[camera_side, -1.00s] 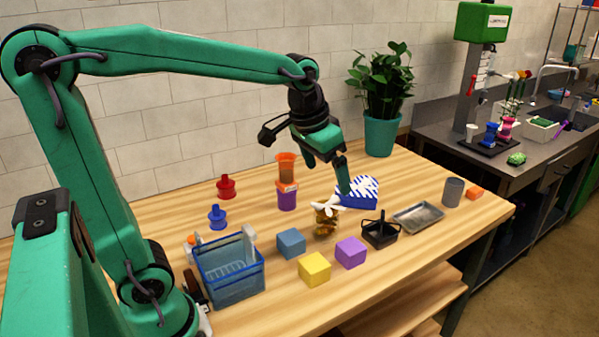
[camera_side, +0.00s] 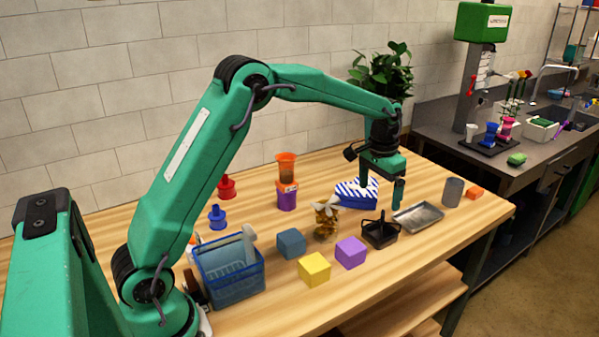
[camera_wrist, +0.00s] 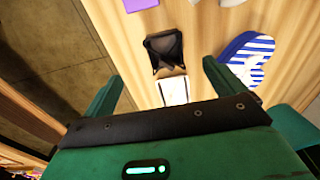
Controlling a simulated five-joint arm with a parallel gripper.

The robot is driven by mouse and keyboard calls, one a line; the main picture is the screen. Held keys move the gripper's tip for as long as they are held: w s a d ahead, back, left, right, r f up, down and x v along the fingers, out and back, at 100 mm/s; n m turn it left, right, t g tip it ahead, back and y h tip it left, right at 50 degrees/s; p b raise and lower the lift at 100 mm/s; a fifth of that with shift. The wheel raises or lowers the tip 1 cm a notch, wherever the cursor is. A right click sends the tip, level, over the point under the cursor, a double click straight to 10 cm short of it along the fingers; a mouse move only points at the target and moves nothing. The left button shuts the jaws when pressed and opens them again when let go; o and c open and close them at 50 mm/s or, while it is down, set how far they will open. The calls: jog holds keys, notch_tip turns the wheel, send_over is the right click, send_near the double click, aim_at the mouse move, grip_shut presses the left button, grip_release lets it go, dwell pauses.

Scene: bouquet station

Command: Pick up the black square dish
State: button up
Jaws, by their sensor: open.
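The black square dish (camera_side: 380,235) stands on the wooden table, right of the purple block, with thin black prongs rising from it. In the wrist view the dish (camera_wrist: 165,53) lies beyond my fingertips, roughly midway between them. My gripper (camera_side: 381,190) is open and empty, pointing down. It is above the table, behind and slightly above the dish in the side view. Its two green fingers also show in the wrist view (camera_wrist: 160,82). The gripper does not touch the dish.
A metal tray (camera_side: 418,217) sits close right of the dish. A blue-striped heart box (camera_side: 354,194) is behind it. A glass jar (camera_side: 326,222) stands to the left. Purple (camera_side: 350,252), yellow (camera_side: 314,269) and blue (camera_side: 291,243) blocks stand left and in front. The table's front edge is near.

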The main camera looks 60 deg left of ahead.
aim_at(382, 213)
jog(key=shift+g, duration=0.4)
jog(key=w+f, duration=0.1)
jog(key=f, duration=0.1)
jog(key=w+f, duration=0.1)
jog(key=f, duration=0.1)
jog(key=w+f, duration=0.1)
jog(key=f, duration=0.1)
jog(key=shift+w+a, duration=0.15)
jog(key=shift+a, duration=0.25)
jog(key=shift+f, duration=3.85)
jog(key=c, duration=1.2)
